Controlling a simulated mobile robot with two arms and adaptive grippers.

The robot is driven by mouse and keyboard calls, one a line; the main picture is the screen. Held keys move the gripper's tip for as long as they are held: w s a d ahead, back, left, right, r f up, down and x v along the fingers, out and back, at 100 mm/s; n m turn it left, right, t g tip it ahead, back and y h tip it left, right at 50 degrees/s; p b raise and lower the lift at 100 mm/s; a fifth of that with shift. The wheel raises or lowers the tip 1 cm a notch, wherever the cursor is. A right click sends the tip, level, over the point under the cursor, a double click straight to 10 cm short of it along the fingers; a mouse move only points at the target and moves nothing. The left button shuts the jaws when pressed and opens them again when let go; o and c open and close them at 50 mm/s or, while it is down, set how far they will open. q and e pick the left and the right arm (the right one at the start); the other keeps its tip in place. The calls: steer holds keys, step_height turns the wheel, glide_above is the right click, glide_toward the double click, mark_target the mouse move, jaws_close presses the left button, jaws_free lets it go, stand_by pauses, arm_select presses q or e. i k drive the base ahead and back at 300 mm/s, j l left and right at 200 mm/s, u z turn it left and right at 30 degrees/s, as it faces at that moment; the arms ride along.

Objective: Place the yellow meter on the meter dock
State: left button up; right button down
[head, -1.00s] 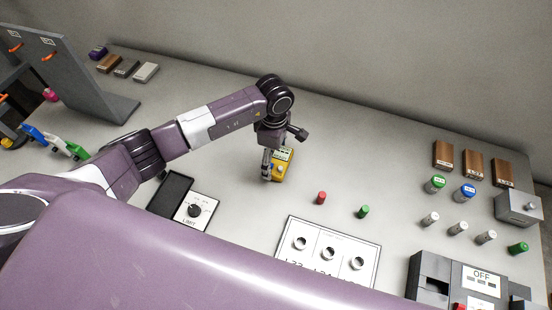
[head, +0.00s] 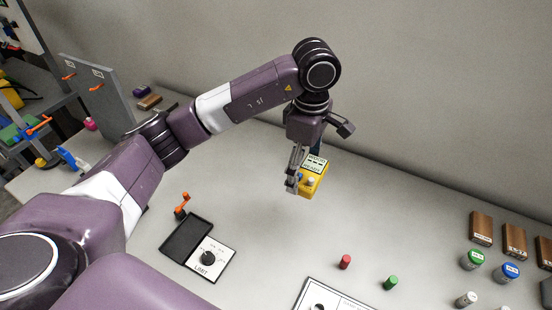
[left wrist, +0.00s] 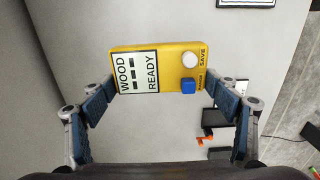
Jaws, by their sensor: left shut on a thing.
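The yellow meter (head: 318,179) has a pale screen and shows below my left wrist in the head view. In the left wrist view the meter (left wrist: 150,64) fills the space between the fingers, its screen reading WOOD and READY, with a white and a blue button. My left gripper (head: 297,184) is shut on the meter's sides and holds it above the table. A dark rectangular tray (head: 187,237) lies to the lower left, joined to a white dial panel (head: 211,258); no label tells me whether it is the meter dock. My right gripper is out of view.
An orange-handled piece (head: 182,205) stands just behind the dark tray. A red peg (head: 345,262) and a green peg (head: 391,282) stand at the lower right. Wood blocks (head: 481,228) and capped jars (head: 472,260) stand farther right. The table between is clear.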

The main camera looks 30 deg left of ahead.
mark_target(187, 237)
steer(key=k+j+z, duration=0.1)
steer(key=j, duration=0.35)
steer(key=k+j+z, duration=0.15)
steer(key=j, duration=0.25)
steer(key=k+j+z, duration=0.1)
steer(key=k+j, duration=0.2)
steer(key=k+j+z, duration=0.15)
steer(key=j, duration=0.35)
steer(key=k+j+z, duration=0.1)
steer(key=k+j, duration=0.15)
steer(key=j, duration=0.1)
